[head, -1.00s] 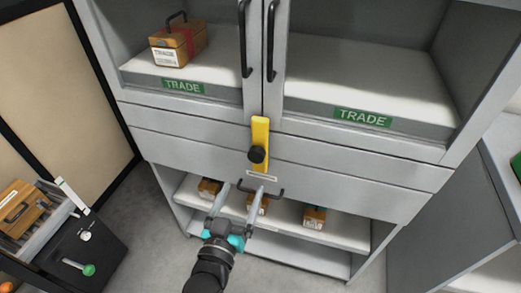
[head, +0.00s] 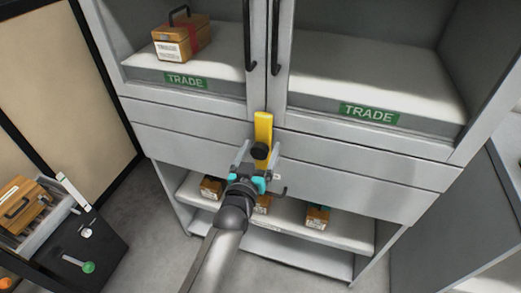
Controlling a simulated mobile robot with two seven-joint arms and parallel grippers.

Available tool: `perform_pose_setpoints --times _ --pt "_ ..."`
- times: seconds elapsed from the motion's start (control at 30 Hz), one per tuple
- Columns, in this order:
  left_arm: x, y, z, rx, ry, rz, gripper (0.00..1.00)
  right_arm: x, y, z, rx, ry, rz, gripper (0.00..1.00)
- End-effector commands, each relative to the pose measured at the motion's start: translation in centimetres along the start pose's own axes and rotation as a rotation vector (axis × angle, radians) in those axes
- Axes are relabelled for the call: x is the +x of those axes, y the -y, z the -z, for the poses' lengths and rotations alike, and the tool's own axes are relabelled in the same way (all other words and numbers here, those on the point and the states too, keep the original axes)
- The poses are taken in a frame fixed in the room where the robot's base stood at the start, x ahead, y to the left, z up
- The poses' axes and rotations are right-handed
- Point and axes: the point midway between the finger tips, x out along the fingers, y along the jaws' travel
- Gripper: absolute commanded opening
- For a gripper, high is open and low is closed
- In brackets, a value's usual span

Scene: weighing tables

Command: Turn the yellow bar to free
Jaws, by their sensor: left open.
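The yellow bar (head: 264,128) stands upright on the cabinet front, across the meeting line of the two doors and down over the drawer fronts. A round black knob (head: 260,151) sits on its lower part. My left gripper (head: 259,150) is open, with its two fingers pointing up at the bar, one on each side of the knob in the picture. I cannot tell whether the fingers touch the knob. The gripper hides the bar's lower end and the label below it. My right gripper is not in view.
The grey cabinet (head: 350,153) has two doors with black handles (head: 276,38). A wooden box (head: 182,41) stands on the upper left shelf. Several small boxes (head: 317,217) stand on the lower shelf. A black unit (head: 80,240) with a green knob stands at left.

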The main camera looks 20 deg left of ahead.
Motion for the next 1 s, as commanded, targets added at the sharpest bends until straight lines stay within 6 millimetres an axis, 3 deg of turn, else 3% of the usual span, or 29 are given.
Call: perform_pose_setpoints --times 0.3,1.0 --pt "0.18 0.01 -0.01 -0.001 0.001 0.000 0.87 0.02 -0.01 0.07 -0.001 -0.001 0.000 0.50" --pt "0.15 0.07 -0.02 -0.001 0.001 0.001 0.08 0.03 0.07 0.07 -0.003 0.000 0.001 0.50"
